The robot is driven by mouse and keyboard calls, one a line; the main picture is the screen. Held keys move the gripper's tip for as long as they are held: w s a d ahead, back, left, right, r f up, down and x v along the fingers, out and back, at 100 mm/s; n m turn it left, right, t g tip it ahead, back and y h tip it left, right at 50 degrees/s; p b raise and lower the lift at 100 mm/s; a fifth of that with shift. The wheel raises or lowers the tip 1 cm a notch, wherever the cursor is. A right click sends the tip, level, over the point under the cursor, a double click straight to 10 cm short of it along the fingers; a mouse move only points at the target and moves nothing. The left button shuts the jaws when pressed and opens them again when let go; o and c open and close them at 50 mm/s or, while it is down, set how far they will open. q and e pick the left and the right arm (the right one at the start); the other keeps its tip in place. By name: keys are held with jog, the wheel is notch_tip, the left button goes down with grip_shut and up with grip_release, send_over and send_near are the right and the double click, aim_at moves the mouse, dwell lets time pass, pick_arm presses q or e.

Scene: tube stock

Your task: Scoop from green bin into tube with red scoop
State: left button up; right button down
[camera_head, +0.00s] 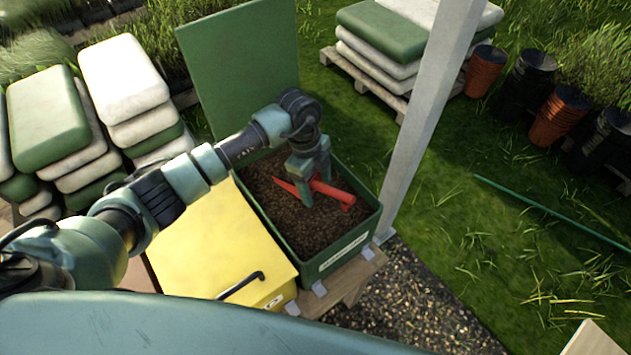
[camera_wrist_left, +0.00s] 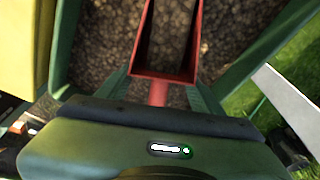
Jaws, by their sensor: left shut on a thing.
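The green bin (camera_head: 345,243) stands open with its lid raised behind it, and brown soil (camera_head: 275,205) fills its lower part. My left gripper (camera_head: 312,192) is inside the bin's opening, shut on the red scoop (camera_head: 340,194). In the left wrist view, the scoop's red tray (camera_wrist_left: 167,73) points away from the gripper (camera_wrist_left: 160,95) and has brown soil in it. I cannot tell whether the scoop touches the soil below. No tube shows clearly in either view. My right gripper is not in view.
A yellow lidded bin (camera_head: 215,245) with a black handle stands left of the green bin. A pale post (camera_head: 428,105) rises close to its right. Stacked sacks (camera_head: 125,80) are at the back left. Grass and plant pots (camera_head: 485,70) lie to the right.

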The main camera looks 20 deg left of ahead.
pick_arm(q)
jog(key=shift+y, duration=0.4)
jog(key=shift+s+d+r+p, duration=0.1)
jog(key=shift+d+r+p, duration=0.15)
jog(key=shift+r+p, duration=0.55)
jog(key=shift+s+d+r+p, duration=0.1)
jog(key=shift+d+r+p, duration=0.2)
jog(key=shift+r+p, duration=0.45)
jog(key=shift+s+d+r+p, duration=0.1)
jog(key=shift+d+r+p, duration=0.15)
jog(key=shift+r+p, duration=0.55)
jog(key=shift+t+y, duration=0.3)
jog(key=shift+y, duration=0.3)
jog(key=shift+s+d+r+p, duration=0.1)
jog(key=shift+d+r+p, duration=0.25)
jog(key=shift+r+p, duration=0.25)
jog(key=shift+s+d+r+p, duration=0.15)
jog(key=shift+d+r+p, duration=0.3)
jog(key=shift+r, duration=0.3)
jog(key=shift+s+d+r+p, duration=0.1)
jog(key=shift+d+r+p, duration=0.2)
jog(key=shift+r+p, duration=0.3)
